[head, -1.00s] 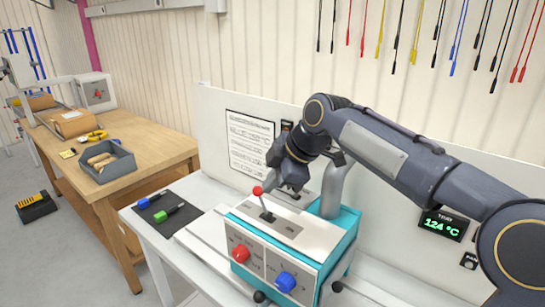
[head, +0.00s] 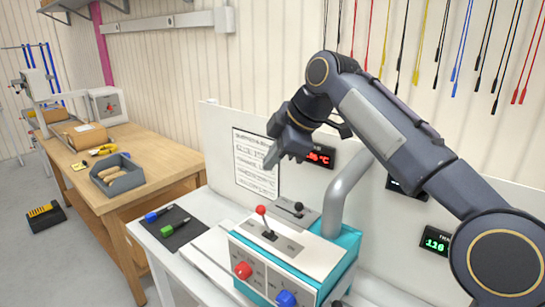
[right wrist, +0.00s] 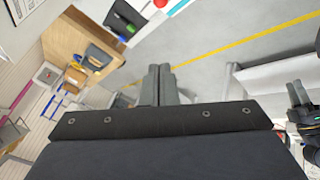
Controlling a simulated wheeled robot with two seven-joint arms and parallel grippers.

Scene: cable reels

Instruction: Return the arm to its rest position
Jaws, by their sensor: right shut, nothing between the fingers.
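My right gripper (head: 276,156) is in the head view, raised above and behind the teal and white machine, in front of the back panel. It is empty, and its two grey fingers are together in the right wrist view (right wrist: 160,85). The machine (head: 296,250) has a red-knobbed lever (head: 262,212), a black-knobbed lever (head: 298,207), a red knob (head: 243,270) and a blue knob (head: 285,298). The gripper is apart from all of them.
A dark mat (head: 168,232) with a blue and a green item lies left of the machine. A wooden bench (head: 150,148) with a grey bin (head: 119,184) stands at the left. A grey curved pipe (head: 345,188) rises behind the machine. Coloured cables hang on the wall.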

